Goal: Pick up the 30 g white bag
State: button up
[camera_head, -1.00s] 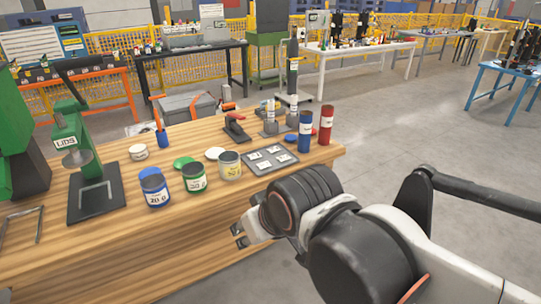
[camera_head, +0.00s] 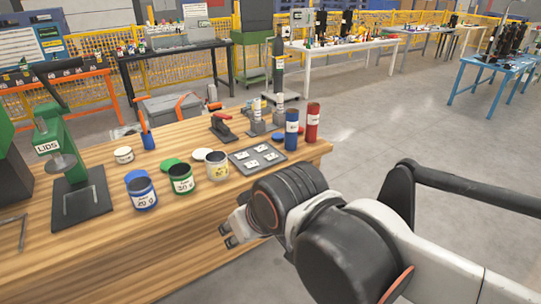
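Several small white bags lie on a grey tray (camera_head: 239,166) on the wooden bench in the camera_head view. One white bag (camera_head: 251,163) is near the tray's middle. Their printing is too small to read, so I cannot tell which is the 30 g one. My gripper (camera_head: 227,235) is in front of the bench's near edge, to the lower left of the tray and apart from it. Its two dark fingertips stand apart with nothing seen between them. My own wrist hides part of the gripper.
Open blue (camera_head: 142,198), green (camera_head: 181,184) and cream (camera_head: 218,171) cans stand left of the tray. Blue (camera_head: 291,134) and red (camera_head: 312,127) cylinders stand right of it. A red-handled tool (camera_head: 221,127) is behind. A green lid press (camera_head: 66,165) stands at left.

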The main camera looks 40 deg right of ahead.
aim_at(241, 156)
jog(key=i+z, duration=0.25)
jog(key=i, duration=0.3)
jog(key=i+j+z, duration=0.25)
jog(key=i, duration=0.25)
jog(key=i+j+z, duration=0.2)
jog(key=i, duration=0.35)
jog(key=k+j, duration=0.1)
